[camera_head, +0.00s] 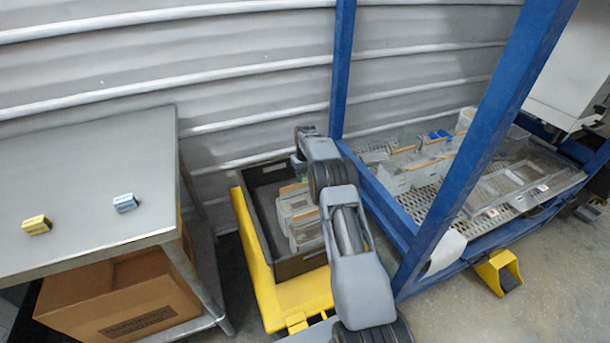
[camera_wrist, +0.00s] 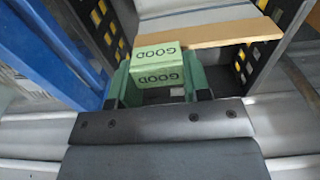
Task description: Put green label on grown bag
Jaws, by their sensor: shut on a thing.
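The green label (camera_wrist: 158,65) is a small block with GOOD printed on two faces. My gripper (camera_wrist: 158,88) is shut on it in the wrist view, one finger on each side. Just beyond it is a bag (camera_wrist: 190,14) with a pale body and a wooden strip (camera_wrist: 215,40) across its top. The label's far edge meets or overlaps the strip in the picture; I cannot tell if they touch. In the head view, bags (camera_head: 298,213) with wooden strips stand in a dark crate (camera_head: 262,212). My arm hides part of the crate and most of my gripper.
The crate rests on a yellow pallet truck (camera_head: 251,262). A grey table (camera_head: 90,180) at left bears a yellow block (camera_head: 37,225) and a blue block (camera_head: 125,203), with a cardboard box (camera_head: 120,300) below. A blue frame (camera_head: 465,150) stands close on the right, around more bags.

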